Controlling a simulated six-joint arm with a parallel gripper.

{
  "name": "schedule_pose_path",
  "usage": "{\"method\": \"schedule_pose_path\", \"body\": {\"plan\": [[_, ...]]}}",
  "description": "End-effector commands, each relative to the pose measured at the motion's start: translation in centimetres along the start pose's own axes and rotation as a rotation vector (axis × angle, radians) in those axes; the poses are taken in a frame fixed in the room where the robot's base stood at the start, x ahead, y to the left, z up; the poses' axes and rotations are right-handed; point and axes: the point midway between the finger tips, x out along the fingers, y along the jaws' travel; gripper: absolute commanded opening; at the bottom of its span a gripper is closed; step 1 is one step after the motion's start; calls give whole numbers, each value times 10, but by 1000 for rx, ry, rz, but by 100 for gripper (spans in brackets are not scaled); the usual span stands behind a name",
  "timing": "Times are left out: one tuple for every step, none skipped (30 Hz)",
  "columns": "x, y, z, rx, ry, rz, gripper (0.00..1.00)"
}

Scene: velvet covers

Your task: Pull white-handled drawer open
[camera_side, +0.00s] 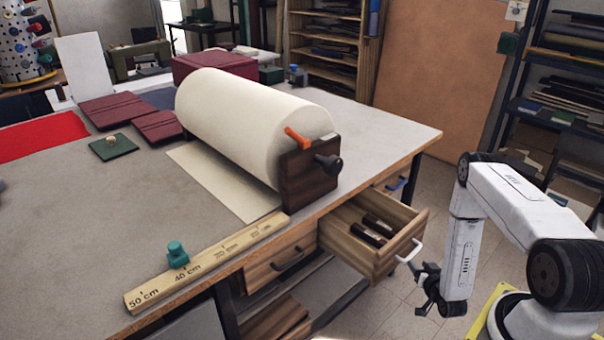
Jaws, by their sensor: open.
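The white-handled drawer (385,262) stands pulled out from under the table's front edge, with dark objects (374,229) lying inside it. Its white handle (410,250) is on the front panel. My gripper (425,283) is dark and points down, just right of and a little below the handle. It is open, and its jaws look apart from the handle, though the exact gap is hard to tell. A closed drawer with a black handle (287,262) is to the left. A blue handle (396,184) shows on another drawer further right.
The table (70,215) carries a large cream roll (240,120) on a dark wooden stand (308,178), and a wooden ruler (205,262) with a green knob (177,254) along the front edge. Dark red covers (113,108) lie further back.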

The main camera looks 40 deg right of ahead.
Motion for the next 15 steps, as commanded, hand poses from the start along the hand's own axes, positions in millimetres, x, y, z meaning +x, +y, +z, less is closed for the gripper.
{"method": "schedule_pose_path", "body": {"plan": [[0,-1,0,38,4,4,55],[-1,-1,0,64,7,7,55],[-1,-1,0,98,10,11,55],[-1,-1,0,123,13,15,55],[-1,-2,0,149,16,18,55],[-2,-2,0,183,21,20,55],[-2,-2,0,208,24,23,55],[-2,-3,0,234,28,26,55],[-2,-3,0,268,33,29,55],[-3,-3,1,294,36,32,55],[-3,-3,1,320,39,34,55],[-4,-3,1,354,44,38,55],[-4,-4,1,381,48,39,55],[-4,-4,1,407,52,41,55],[-5,-4,1,442,58,43,55]]}}
